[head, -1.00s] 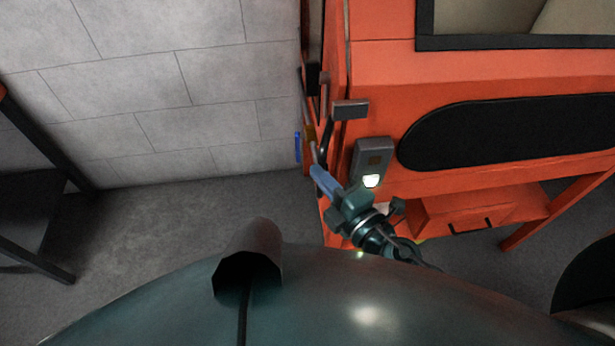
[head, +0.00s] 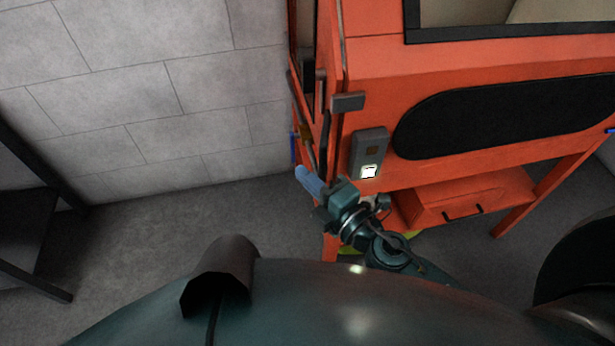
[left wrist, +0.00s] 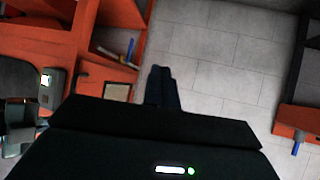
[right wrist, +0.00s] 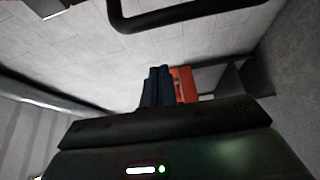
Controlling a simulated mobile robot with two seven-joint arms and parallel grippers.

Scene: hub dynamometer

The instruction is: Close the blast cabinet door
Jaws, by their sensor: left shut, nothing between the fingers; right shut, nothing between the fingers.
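The orange blast cabinet (head: 385,60) fills the right of the head view. Its left side, with a dark-framed part (head: 303,45) and a dark upright bar (head: 322,100), shows at a steep slant. I cannot tell the door's angle from this.
A grey switch box (head: 369,152) with a lit button and a dark bracket (head: 348,102) sit near the cabinet's front left corner. A dark-legged table (head: 35,215) stands at the left. The floor (head: 150,240) between is clear.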

